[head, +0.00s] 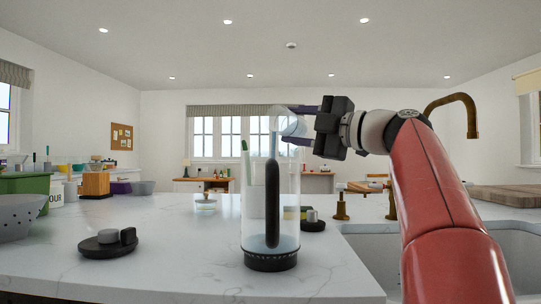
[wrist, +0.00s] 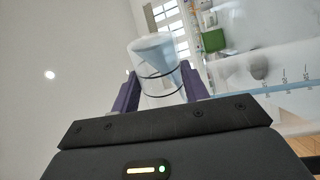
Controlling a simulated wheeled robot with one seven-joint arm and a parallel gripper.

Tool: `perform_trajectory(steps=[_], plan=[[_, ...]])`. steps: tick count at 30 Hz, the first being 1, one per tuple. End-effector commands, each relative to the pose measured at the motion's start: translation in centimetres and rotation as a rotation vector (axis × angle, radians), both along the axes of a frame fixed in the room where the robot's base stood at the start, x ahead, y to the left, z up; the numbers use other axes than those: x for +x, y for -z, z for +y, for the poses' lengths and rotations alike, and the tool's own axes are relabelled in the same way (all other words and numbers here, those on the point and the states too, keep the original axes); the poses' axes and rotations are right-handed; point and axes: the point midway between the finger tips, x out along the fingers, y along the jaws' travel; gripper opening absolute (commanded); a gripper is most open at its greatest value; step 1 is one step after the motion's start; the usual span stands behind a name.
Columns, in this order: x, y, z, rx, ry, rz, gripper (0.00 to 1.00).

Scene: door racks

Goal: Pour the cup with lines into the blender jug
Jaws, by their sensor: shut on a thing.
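The blender jug (head: 257,215) is a tall clear cylinder with a black base and a dark upright handle, standing on the counter in the head view. Pale bluish liquid shows low in it. My gripper (head: 293,124) is at the jug's top, its purple fingers shut on the cup with lines (head: 291,121). The cup is clear, tipped to the left over the jug's mouth. In the wrist view the cup (wrist: 157,72) shows dark rings and pale blue contents between the fingers. A thin bluish streak shows below the cup; I cannot tell whether it is falling liquid.
A black lid (head: 108,243) lies on the counter at left, and another dark lid-like piece (head: 313,225) is behind the jug. A grey colander (head: 17,222) and green bin (head: 25,184) stand far left. A sink (head: 373,245) with a brass tap (head: 455,100) is at right.

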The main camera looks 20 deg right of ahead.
Motion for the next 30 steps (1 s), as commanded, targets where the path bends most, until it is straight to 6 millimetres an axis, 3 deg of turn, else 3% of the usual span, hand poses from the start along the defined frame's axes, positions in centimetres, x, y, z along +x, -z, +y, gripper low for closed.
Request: perform_trajectory(steps=[30], plan=[[-0.13,-0.57,0.18,-0.086,0.0,-0.072,0.15]])
